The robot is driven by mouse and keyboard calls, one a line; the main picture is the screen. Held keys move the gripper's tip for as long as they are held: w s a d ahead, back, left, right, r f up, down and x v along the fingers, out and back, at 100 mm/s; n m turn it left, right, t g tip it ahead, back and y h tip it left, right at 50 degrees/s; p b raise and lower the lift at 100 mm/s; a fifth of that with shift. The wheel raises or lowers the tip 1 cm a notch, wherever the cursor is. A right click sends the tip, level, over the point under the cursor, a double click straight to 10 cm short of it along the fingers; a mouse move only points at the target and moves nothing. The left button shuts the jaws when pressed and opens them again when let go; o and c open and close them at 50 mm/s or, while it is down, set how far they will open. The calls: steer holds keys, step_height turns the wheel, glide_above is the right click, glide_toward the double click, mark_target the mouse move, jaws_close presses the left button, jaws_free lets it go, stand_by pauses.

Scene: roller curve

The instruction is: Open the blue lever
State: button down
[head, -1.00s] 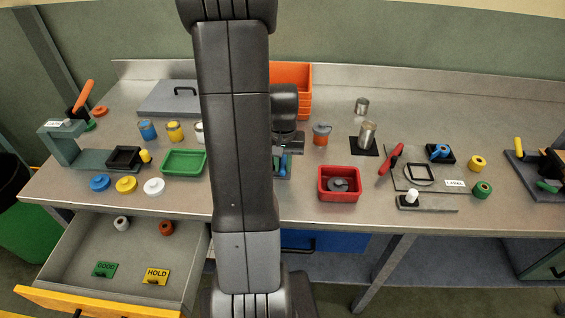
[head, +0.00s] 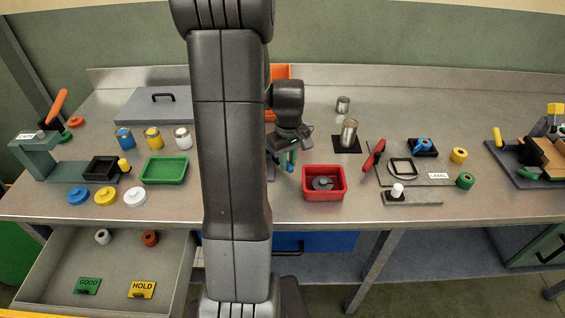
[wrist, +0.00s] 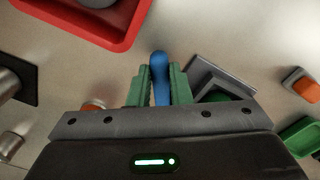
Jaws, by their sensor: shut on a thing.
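The blue lever (head: 291,168) is right of my arm in the head view, left of the red bin. In the wrist view the blue lever (wrist: 160,70) stands upright in the picture between the two green fingers of my gripper (wrist: 160,90). The fingers are shut on it from both sides, and its rounded end sticks out past them. In the head view my gripper (head: 288,155) is low over the table at the lever. A grey square housing with a green part (wrist: 220,88) shows right of the fingers in the wrist view. My arm hides most of the lever's base in the head view.
The red bin (head: 339,195) with a grey part inside stands close to the right of my gripper. A metal can (head: 349,133) on a black pad and a red-handled fixture (head: 374,154) are farther right. The green tray (head: 184,176) is left of my arm. A drawer (head: 60,265) hangs open below.

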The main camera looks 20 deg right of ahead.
steer(key=shift+w+d+r+n, duration=0.1)
steer(key=shift+d+n, duration=0.15)
steer(key=shift+n, duration=0.05)
steer(key=c, duration=1.3)
jaws_free()
step_height(320, 180, up, 14)
steer(key=shift+f+b, duration=0.1)
steer(key=shift+b, duration=0.35)
